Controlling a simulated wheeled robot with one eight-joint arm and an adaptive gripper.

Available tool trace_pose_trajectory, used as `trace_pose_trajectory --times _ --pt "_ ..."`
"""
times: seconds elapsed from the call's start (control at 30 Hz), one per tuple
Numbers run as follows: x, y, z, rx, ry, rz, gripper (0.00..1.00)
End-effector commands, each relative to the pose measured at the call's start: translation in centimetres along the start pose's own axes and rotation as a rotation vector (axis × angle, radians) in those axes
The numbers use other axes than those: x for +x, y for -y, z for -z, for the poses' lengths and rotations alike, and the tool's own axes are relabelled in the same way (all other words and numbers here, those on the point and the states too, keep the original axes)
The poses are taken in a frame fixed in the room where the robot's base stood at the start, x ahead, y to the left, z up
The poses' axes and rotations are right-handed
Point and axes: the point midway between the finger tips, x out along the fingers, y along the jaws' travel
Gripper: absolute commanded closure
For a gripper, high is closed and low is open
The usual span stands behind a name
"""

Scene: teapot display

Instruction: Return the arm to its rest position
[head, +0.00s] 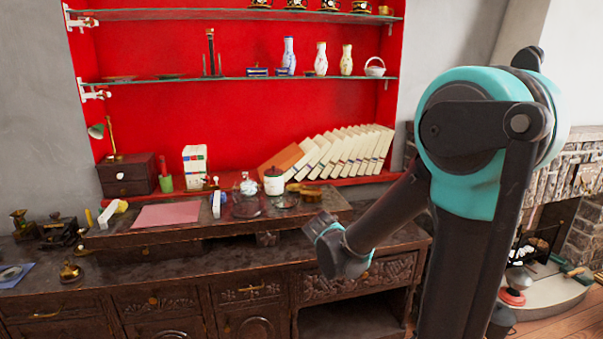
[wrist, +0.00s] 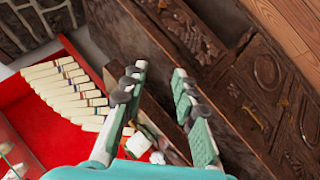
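My arm rises on the right of the head view and bends down to the left. Its wrist end hangs in front of the carved dark wooden cabinet (head: 195,300). The fingers cannot be made out in the head view. In the wrist view my gripper (wrist: 158,75) shows two teal fingers with dark joints, spread apart with nothing between them. The gripper is open and empty. The cabinet's carved front also shows beyond the fingers in the wrist view (wrist: 235,75).
A teapot (head: 274,181), a glass vessel (head: 247,185) and a leaning row of books (head: 345,150) stand at the red alcove. Glass shelves (head: 240,78) above hold vases (head: 320,58). A stone fireplace (head: 570,165) is at right, with wooden floor (head: 565,322) below.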

Motion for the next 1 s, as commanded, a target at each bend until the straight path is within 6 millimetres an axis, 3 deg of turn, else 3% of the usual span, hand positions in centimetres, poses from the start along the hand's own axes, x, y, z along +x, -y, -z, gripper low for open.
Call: trace_pose_trajectory --times 0.03,0.2,0.4,0.6,1.0 --pt "-0.5 -0.6 -3.2 0.066 0.042 0.032 0.72" --pt "-2.6 0.2 -11.7 0.281 0.155 0.161 0.72" --pt "-5.6 3.2 -18.9 0.511 0.245 0.300 0.72" --pt "-7.4 5.6 -21.8 0.636 0.280 0.380 0.72" --pt "-7.6 6.0 -22.2 0.655 0.285 0.393 0.72"
